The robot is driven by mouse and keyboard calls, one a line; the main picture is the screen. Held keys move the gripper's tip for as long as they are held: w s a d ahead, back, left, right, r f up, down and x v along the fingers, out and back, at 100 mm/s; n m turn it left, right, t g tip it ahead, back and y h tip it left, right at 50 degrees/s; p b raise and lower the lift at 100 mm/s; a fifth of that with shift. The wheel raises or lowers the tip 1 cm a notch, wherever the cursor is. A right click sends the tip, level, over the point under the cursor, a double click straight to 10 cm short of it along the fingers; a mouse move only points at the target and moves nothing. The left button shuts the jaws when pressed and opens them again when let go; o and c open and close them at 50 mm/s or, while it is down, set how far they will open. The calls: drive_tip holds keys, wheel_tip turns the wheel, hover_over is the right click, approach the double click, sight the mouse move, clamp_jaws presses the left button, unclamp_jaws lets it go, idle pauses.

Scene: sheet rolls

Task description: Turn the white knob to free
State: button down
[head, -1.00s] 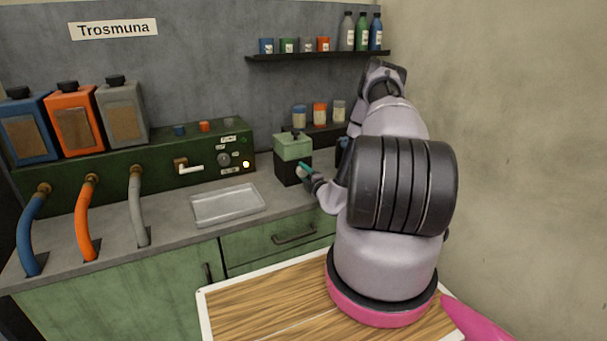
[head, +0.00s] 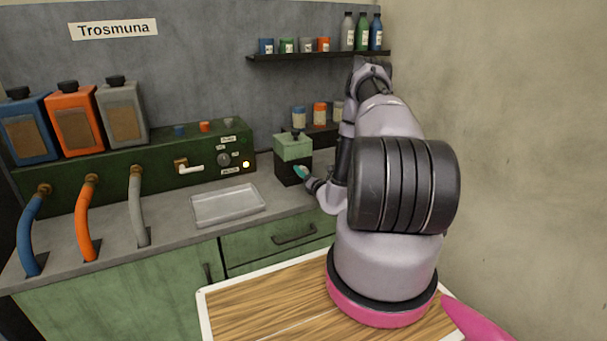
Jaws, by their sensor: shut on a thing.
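A small box with a light green top and black lower part (head: 293,170) stands on the counter at the back, left of my arm. My gripper (head: 301,172), with teal fingertips, is at the front of its black part. It is shut on the white knob there, which the fingers now almost wholly cover. The knob's angle and any marks around it cannot be made out.
A green panel (head: 130,176) with a white lever (head: 191,169) and a dark dial (head: 224,160) stands left of the box. A dark shelf (head: 310,56) with jars and bottles hangs above.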

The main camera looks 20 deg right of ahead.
drive_tip(key=shift+s+f+n, duration=0.1)
drive_tip(key=shift+f+n, duration=0.05)
drive_tip(key=shift+n, duration=2.05)
drive_tip(key=shift+c, duration=1.2)
unclamp_jaws()
drive_tip(key=s, duration=1)
drive_tip(key=shift+s+d, duration=0.2)
drive_tip(key=shift+s, duration=0.2)
